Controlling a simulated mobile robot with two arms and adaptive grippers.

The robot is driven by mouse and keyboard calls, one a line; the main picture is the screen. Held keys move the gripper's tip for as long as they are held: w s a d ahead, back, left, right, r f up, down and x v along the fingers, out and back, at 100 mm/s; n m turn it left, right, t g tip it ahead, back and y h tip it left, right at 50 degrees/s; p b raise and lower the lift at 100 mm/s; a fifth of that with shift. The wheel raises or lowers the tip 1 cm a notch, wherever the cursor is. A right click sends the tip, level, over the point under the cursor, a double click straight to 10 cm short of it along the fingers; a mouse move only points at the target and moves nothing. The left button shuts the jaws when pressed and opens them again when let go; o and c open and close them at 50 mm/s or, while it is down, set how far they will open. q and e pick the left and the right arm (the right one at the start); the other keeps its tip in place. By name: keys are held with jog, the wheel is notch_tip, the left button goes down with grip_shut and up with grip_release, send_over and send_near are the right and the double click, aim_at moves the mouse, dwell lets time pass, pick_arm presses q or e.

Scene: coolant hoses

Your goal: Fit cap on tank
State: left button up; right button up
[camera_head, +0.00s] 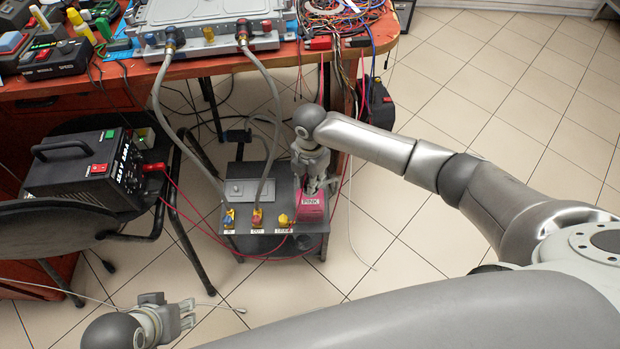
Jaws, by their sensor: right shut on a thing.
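A small pink-red tank (311,204) with a white label reading "PINK" stands at the right side of a low grey cart. My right gripper (318,184) comes down from above, directly over the tank's top. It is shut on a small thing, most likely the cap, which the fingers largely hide. I cannot tell whether the cap touches the tank. My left gripper (187,313) is at the lower left, apart from the cart, with its fingers parted and empty.
The grey cart (262,244) carries labelled fittings, including a yellow one (283,220). Two grey hoses (266,82) run down from a metal unit (205,25) on the red bench. A black power supply (88,174) sits on a chair at left. Tiled floor is clear at right.

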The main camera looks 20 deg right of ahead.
pick_arm(q)
jog(key=shift+w+f, duration=0.1)
jog(key=shift+f, duration=0.45)
dwell(0.4)
jog(key=shift+w, duration=0.2)
pick_arm(e)
jog(key=shift+f, duration=0.1)
pick_arm(q)
jog(key=shift+f+p, duration=0.35)
jog(key=shift+f, duration=0.4)
dwell(1.0)
jog(key=shift+w, duration=0.2)
pick_arm(e)
jog(key=shift+f, duration=0.1)
pick_arm(q)
jog(key=shift+s+f, duration=0.1)
jog(key=shift+f, duration=0.6)
dwell(0.9)
jog(key=shift+w+d, duration=0.1)
jog(key=shift+w, duration=0.1)
dwell(0.3)
jog(key=shift+f+p, duration=0.35)
jog(key=shift+f, duration=0.3)
pick_arm(e)
jog(key=shift+f, duration=0.1)
dwell(0.6)
